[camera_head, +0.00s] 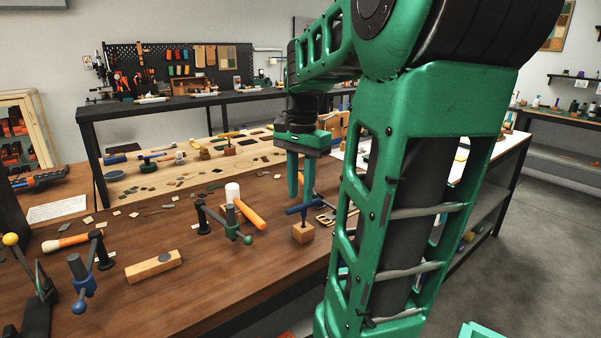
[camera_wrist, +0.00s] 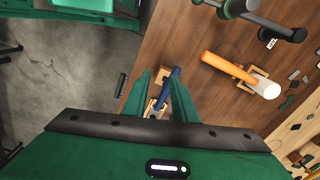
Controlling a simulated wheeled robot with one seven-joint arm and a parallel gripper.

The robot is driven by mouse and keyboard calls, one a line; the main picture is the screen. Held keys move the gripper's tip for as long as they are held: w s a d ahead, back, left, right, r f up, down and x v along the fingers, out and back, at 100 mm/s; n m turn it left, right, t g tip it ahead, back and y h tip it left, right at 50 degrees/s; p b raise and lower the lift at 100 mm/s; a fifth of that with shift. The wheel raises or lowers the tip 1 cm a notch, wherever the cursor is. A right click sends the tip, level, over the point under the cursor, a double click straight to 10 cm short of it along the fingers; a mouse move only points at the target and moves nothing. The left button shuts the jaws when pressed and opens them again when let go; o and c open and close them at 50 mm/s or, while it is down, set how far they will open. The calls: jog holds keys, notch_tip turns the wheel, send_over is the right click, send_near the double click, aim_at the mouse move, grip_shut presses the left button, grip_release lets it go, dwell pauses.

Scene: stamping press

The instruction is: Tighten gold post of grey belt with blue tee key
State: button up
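A blue tee key (camera_head: 303,209) stands upright in a small wooden block (camera_head: 303,233) near the right side of the brown bench, its crossbar on top. My gripper (camera_head: 301,188) is above the key, pointing down, with its two green fingers apart and nothing held. In the wrist view, my gripper (camera_wrist: 158,80) has its fingers spread, and part of the blue tee key (camera_wrist: 176,72) shows between and beyond them. The fingers partly hide the key and block there. I cannot make out a grey belt with a gold post in either view.
An orange-handled mallet (camera_head: 248,213) lies left of the block. A green-handled clamp (camera_head: 232,228) and a blue-handled clamp (camera_head: 82,285) stand further left. A wooden piece (camera_head: 153,266) lies between them. A flat, slotted object (camera_head: 337,214) is right of the block.

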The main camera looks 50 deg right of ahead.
jog(key=d+m, duration=0.1)
jog(key=w+d+r+m, duration=0.2)
jog(key=d, duration=0.1)
jog(key=shift+w+d, duration=0.1)
jog(key=shift+f, duration=3.8)
grip_shut()
jog(key=shift+r, duration=2.05)
jog(key=shift+w, duration=0.1)
